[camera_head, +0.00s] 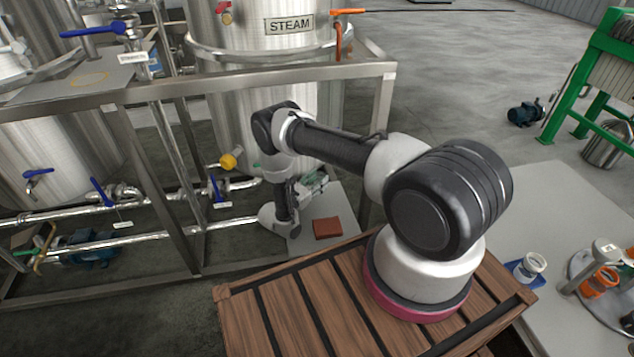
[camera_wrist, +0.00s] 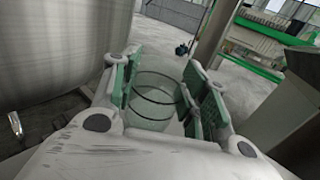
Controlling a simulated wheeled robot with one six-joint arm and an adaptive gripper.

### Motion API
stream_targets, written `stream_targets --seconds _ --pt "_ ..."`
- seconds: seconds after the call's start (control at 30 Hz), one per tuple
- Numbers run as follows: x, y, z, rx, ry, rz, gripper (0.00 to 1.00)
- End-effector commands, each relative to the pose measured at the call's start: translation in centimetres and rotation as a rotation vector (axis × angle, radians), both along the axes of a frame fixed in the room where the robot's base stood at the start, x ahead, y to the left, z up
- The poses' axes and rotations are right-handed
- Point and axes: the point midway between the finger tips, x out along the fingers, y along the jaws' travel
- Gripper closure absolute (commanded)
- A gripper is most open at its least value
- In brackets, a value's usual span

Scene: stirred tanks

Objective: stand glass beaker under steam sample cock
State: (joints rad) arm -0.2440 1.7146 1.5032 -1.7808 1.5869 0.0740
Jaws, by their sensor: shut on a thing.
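My gripper (camera_head: 313,183) is low in front of the tank marked STEAM (camera_head: 289,25), over or beside a small grey stand. In the wrist view my gripper (camera_wrist: 166,88) is shut on a clear glass beaker (camera_wrist: 155,98), its green-padded fingers on either side. The beaker has dark rings around it and shows the tank wall to its left. In the head view the arm and gripper mostly hide the beaker. A yellow-ended fitting (camera_head: 230,160) sticks out low on the tank, left of my gripper; I cannot tell if it is the sample cock.
The grey stand (camera_head: 346,206) bears a red-brown square pad (camera_head: 328,228). A steel frame (camera_head: 381,110) with pipes and blue-handled valves (camera_head: 217,188) surrounds the tanks. A grey table (camera_head: 567,215) at the right holds small jars (camera_head: 531,265). Open floor lies beyond.

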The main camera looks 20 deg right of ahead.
Motion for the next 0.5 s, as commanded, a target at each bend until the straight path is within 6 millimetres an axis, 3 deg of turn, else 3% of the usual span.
stream_targets --seconds 0.43,0.47,0.5 --pt "0.42 -0.04 -1.08 0.0 -0.001 0.0 0.83" --pt "0.44 -0.04 -1.03 0.0 -0.001 0.0 0.5" --pt "0.43 -0.04 -1.02 0.0 -0.001 0.0 0.43"
